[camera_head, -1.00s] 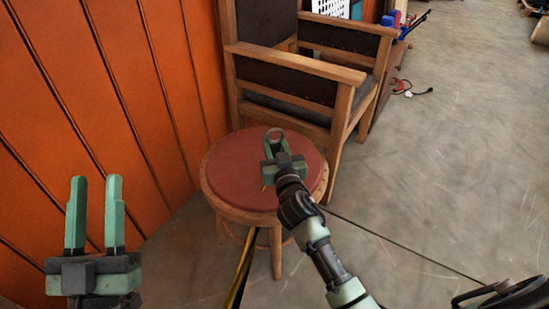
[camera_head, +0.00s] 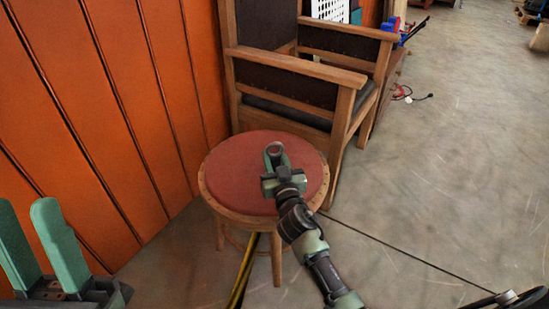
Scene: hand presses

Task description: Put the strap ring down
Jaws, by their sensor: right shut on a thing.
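The strap ring (camera_head: 273,148) is a small dark ring at the tips of my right gripper (camera_head: 275,160). The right gripper is shut on it, over the red round seat of the wooden stool (camera_head: 235,170). I cannot tell whether the ring touches the seat. The gripper hides part of the ring and of the seat. My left gripper (camera_head: 42,248) is at the lower left, partly cut off by the frame. Its two green fingers stand apart with nothing between them.
A wooden armchair (camera_head: 298,70) with dark padding stands right behind the stool. An orange panelled wall (camera_head: 110,120) runs along the left. A yellow and black strip (camera_head: 243,270) shows below the stool. Open concrete floor (camera_head: 440,170) lies to the right.

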